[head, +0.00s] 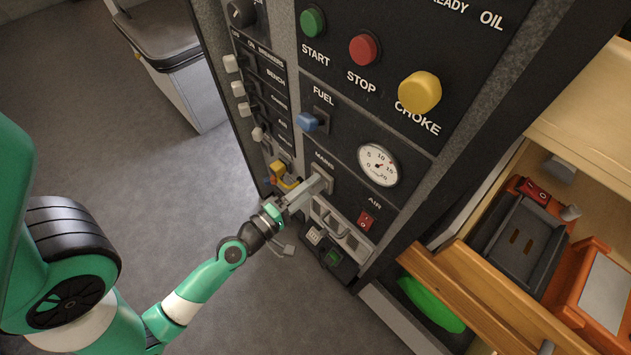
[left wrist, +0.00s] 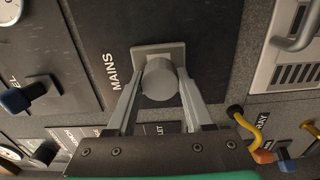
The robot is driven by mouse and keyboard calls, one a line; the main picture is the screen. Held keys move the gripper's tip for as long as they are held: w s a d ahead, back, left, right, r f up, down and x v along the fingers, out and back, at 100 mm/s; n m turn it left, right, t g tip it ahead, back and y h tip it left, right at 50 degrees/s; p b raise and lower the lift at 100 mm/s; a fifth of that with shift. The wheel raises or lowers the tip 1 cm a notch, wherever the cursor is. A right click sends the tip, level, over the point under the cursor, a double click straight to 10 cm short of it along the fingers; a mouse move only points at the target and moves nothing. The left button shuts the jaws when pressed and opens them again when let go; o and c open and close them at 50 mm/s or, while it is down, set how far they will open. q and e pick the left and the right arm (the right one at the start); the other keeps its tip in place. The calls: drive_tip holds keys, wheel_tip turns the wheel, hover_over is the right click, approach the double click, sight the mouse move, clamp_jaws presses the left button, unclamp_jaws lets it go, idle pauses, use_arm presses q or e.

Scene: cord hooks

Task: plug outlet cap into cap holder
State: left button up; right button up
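My left gripper (head: 308,190) is at the control panel beside the MAINS label. In the left wrist view its two fingers (left wrist: 160,85) lie on either side of a grey round knob (left wrist: 159,80), with no clear gap, so it looks shut on the knob. The knob stands out from a square grey plate (left wrist: 178,50) on the panel. I cannot tell whether this knob is the outlet cap. A label ending in "LET" shows below the fingers, partly hidden. I cannot make out the cap holder. My right gripper is not in view.
A blue switch (head: 308,122), an air gauge (head: 378,165) and a red switch (head: 366,220) are near the gripper. Yellow hooks (left wrist: 240,120) are close by in the left wrist view.

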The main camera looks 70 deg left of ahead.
use_arm(q)
clamp_jaws()
drive_tip(key=shift+s, duration=0.15)
drive_tip(key=shift+b+v, duration=2.3)
drive_tip(key=shift+v, duration=0.6)
